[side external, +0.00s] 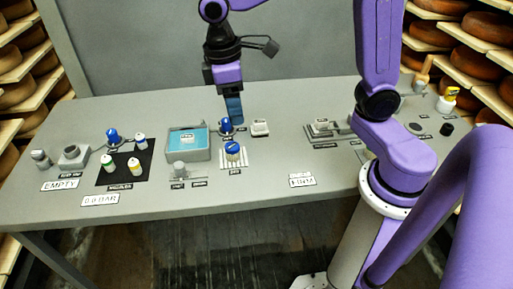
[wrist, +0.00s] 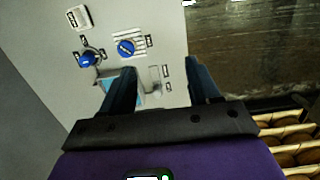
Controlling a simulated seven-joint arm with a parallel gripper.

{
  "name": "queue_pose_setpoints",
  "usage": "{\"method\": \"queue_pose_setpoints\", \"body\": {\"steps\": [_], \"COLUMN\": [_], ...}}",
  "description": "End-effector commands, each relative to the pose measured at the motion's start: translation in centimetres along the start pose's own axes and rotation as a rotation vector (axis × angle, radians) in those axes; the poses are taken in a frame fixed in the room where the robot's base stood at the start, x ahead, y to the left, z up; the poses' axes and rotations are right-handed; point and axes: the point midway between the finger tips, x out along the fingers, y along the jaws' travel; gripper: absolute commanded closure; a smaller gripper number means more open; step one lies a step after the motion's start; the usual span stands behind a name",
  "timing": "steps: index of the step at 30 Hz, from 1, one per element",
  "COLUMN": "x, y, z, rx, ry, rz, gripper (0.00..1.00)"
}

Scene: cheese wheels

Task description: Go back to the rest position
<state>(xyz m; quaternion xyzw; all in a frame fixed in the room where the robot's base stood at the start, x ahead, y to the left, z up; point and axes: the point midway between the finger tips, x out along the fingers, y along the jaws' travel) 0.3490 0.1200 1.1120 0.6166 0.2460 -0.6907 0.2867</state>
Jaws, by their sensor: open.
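My gripper (side external: 233,108) hangs over the middle of the grey table, fingers pointing down, just above and behind a blue knob (side external: 226,125). In the wrist view my gripper (wrist: 163,75) shows two dark blue fingers spread apart with nothing between them. Past the fingertips lie the tabletop, the blue knob (wrist: 88,59) and a second blue dial (wrist: 126,47). That dial also shows in the side view (side external: 233,149). I cannot tell from these views whether a finger touches the knob.
A tray with a blue inside (side external: 209,151) lies left of the knobs. A black mat (side external: 117,172) with several small bottles is further left. A white block (side external: 260,128) sits right of the knob. Cheese shelves (side external: 470,40) flank the table. Bare table lies at the back left.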

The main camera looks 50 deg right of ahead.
Motion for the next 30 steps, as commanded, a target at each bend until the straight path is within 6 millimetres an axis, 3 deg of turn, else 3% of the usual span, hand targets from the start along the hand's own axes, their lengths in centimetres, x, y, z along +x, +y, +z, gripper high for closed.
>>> {"method": "queue_pose_setpoints", "body": {"steps": [6,15,21,30], "x": [1.6,4.8,5.9,6.0], "y": [-4.4,-7.7,-8.2,-8.2], "z": [6.7,14.9,17.2,17.3], "rx": [-0.131,-0.281,-0.32,-0.323], "ry": [0.063,0.132,0.15,0.151], "rz": [0.007,0.003,-0.001,-0.001], "gripper": [0.39,0.39,0.39,0.39]}}
